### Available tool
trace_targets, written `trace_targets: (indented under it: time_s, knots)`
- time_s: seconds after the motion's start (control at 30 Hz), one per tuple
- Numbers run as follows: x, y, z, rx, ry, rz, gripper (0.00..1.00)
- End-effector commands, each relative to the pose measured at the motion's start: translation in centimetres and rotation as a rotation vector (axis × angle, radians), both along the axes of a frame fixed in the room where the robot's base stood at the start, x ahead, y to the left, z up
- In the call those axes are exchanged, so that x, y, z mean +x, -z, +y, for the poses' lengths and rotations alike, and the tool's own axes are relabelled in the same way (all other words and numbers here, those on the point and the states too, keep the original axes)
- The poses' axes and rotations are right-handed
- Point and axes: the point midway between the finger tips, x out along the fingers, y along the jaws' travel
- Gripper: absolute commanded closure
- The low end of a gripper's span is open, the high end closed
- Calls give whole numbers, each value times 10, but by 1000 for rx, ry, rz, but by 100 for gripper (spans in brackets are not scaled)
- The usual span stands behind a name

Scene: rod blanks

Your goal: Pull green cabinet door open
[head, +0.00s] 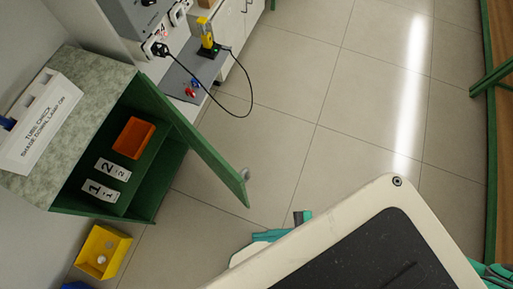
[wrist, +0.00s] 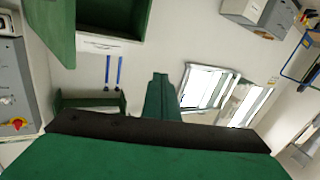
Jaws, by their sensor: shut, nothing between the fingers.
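The green cabinet (head: 150,203) stands at the left in the head view, with its opening uncovered. Its green door (head: 196,142) stands swung out wide from the cabinet, with a pale round knob (head: 245,174) near its free edge. Inside are an orange bin (head: 134,138) and white labels marked 1 and 2 (head: 113,168). My gripper (wrist: 160,77) shows in the wrist view as two green fingers pressed together, with nothing between them. In the head view my teal arm parts lie below and right of the door, apart from the knob; my body hides much of the arm.
A yellow bin (head: 102,251) sits beside the cabinet. A white sign box (head: 40,118) rests on the cabinet top. A bench with a yellow device (head: 207,38) and black cable (head: 243,114) is beyond the door. Tiled floor (head: 345,105) right of the door is clear.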

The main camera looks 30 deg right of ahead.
Motion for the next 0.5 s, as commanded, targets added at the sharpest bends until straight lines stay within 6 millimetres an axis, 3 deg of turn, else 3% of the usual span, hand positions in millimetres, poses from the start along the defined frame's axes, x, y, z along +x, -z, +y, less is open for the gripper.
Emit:
trace_targets:
  time_s: [0.2, 0.5]
  knots:
    - [20, -10, 33, -13, 335, 5, 100]
    - [60, -31, 50, -36, 748, 79, 100]
